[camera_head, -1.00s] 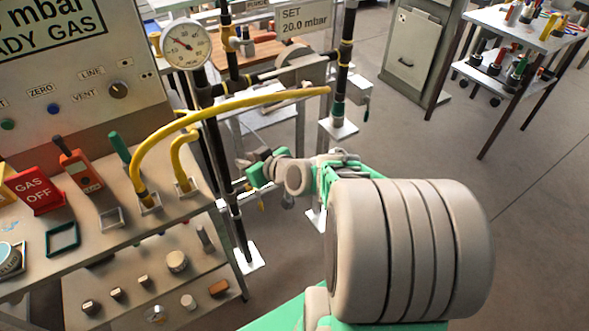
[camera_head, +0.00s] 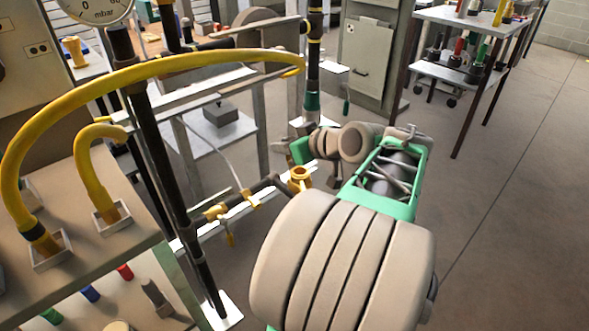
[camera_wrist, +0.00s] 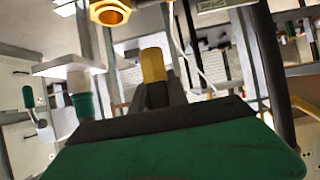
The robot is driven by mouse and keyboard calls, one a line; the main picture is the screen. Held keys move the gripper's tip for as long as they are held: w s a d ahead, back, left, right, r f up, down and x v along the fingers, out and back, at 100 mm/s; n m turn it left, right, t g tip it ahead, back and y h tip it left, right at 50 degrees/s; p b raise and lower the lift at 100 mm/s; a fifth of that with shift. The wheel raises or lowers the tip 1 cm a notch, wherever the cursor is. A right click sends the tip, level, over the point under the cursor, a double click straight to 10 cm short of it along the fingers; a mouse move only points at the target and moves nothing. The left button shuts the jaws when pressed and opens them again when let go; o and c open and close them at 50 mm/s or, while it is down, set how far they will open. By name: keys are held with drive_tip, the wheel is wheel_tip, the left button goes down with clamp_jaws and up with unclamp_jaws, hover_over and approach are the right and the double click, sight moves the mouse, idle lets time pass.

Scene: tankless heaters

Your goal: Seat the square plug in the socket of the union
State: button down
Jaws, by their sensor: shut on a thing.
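The brass union (camera_head: 299,180) sits at the end of a dark horizontal pipe in the head view, its round opening facing up. Its hexagonal brass body also shows at the top edge of the wrist view (camera_wrist: 109,12). The finger hides the lower part of that piece. In the head view the plug is hidden.
A yellow hose (camera_head: 150,68) arches over the pipework at left. A dark upright pipe (camera_head: 165,160) and a small brass valve (camera_head: 219,212) stand left of the union. A steel frame (camera_head: 262,110) is behind. Open floor (camera_head: 500,210) lies to the right.

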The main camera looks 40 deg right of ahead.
drive_tip(key=d+f+b, duration=0.1)
drive_tip(key=f, duration=0.2)
drive_tip(key=w+d+f+b, duration=0.1)
drive_tip(key=d+f, duration=0.1)
drive_tip(key=f, duration=0.1)
drive_tip(key=w+d+f+b, duration=0.1)
drive_tip(key=f, duration=0.2)
drive_tip(key=shift+d+f, duration=0.2)
drive_tip(key=shift+f, duration=0.2)
drive_tip(key=c, duration=1.6)
unclamp_jaws()
drive_tip(key=shift+f+b, duration=0.15)
drive_tip(key=shift+b, duration=0.15)
drive_tip(key=shift+o, duration=0.6)
drive_tip(key=shift+w+d, duration=0.15)
drive_tip(key=shift+o, duration=1)
drive_tip(key=shift+r, duration=0.3)
drive_tip(key=shift+r, duration=0.1)
